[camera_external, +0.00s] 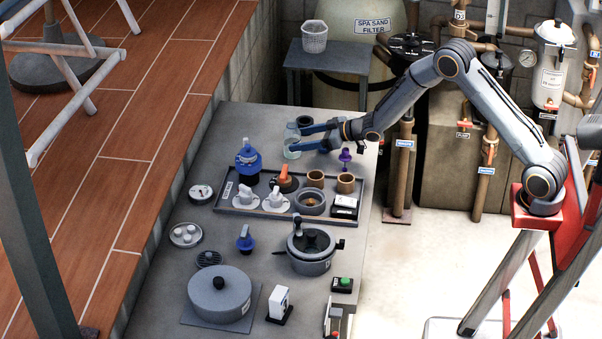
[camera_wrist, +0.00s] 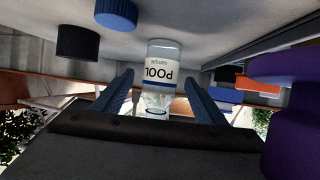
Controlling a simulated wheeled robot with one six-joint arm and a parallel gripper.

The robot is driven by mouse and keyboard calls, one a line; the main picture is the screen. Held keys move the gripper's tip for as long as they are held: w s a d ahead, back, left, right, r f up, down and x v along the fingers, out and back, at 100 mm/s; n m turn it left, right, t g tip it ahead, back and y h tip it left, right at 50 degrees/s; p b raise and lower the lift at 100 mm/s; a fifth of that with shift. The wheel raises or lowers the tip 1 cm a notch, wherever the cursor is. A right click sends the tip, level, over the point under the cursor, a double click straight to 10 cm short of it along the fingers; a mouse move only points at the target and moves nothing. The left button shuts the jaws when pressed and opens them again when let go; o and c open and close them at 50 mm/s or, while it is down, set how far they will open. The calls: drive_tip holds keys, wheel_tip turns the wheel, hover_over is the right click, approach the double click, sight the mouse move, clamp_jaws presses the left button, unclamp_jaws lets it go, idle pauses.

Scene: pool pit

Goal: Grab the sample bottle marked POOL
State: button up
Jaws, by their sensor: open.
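The sample bottle (camera_wrist: 160,54) is clear, with a white label reading POOL; it appears upside down in the wrist view. In the external view the clear bottle (camera_external: 291,152) stands at the far end of the grey bench. My gripper (camera_wrist: 159,77) is open, with one blue finger on each side of the bottle in the wrist view. Whether either finger touches it, I cannot tell.
A black-topped item (camera_external: 304,121) stands just behind the bottle. A blue cap (camera_wrist: 116,12) shows beside it in the wrist view. A purple item (camera_external: 345,155) stands close to the right. A tray (camera_external: 228,207) of fittings lies in front; valves and pots fill the nearer bench.

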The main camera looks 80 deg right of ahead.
drive_tip(key=shift+r+p+x, duration=0.2)
drive_tip(key=shift+p+x, duration=1.05)
drive_tip(key=shift+x, duration=2.3)
drive_tip(key=shift+w, duration=0.1)
drive_tip(key=c, duration=1.2)
